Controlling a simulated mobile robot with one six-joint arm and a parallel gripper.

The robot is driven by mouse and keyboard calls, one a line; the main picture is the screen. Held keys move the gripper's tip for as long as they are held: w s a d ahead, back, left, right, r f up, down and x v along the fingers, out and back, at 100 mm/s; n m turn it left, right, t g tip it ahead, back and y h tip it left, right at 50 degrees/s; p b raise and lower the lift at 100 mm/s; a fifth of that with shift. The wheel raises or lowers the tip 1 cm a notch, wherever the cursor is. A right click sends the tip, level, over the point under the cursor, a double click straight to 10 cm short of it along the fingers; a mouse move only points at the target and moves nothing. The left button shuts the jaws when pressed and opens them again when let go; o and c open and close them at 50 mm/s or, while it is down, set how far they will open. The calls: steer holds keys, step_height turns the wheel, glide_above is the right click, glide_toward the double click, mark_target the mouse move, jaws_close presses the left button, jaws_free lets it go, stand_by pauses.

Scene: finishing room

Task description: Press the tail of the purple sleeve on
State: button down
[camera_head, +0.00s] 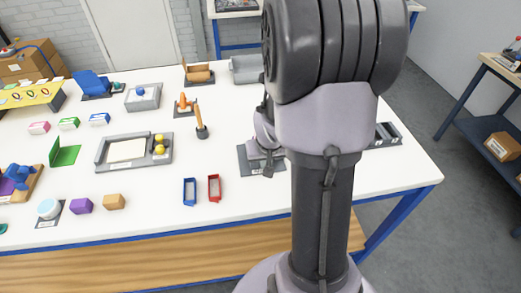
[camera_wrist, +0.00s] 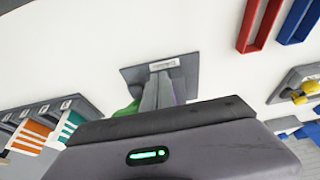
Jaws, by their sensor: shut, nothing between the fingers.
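My gripper (camera_wrist: 159,88) is shut and empty, its two grey fingers together over a dark grey plate (camera_wrist: 188,66) with a white label. In the head view my gripper (camera_head: 266,158) is over the same plate (camera_head: 246,158), partly behind my arm. A thin purple sliver (camera_wrist: 177,98) shows beside the fingers in the wrist view; it may be part of the purple sleeve, but most of it is hidden. A green piece (camera_wrist: 129,108) shows left of the fingers, also mostly hidden. I cannot tell whether the fingers touch either.
A red tray (camera_head: 214,188) and a blue tray (camera_head: 190,191) stand left of the plate. A grey rack (camera_head: 386,134) is to the right, with striped orange and teal pieces (camera_wrist: 30,135) in the wrist view. White tabletop between is clear.

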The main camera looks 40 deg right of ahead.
step_height(320, 180, up, 10)
steer(key=p, duration=0.7)
steer(key=a+r+t+b, duration=0.1)
steer(key=a+r+b, duration=0.3)
steer(key=a, duration=0.5)
steer(key=s+a+r+n+y+b, duration=0.1)
steer(key=s+a+r+y+b, duration=0.1)
steer(key=s+a, duration=0.4)
steer(key=s+a+r+t+y+b, duration=0.1)
steer(key=s+a, duration=0.5)
steer(key=a, duration=0.6)
steer(key=y+b, duration=0.1)
steer(key=b, duration=0.1)
steer(key=shift+r+n+b, duration=0.35)
steer(key=shift+n+b, duration=0.05)
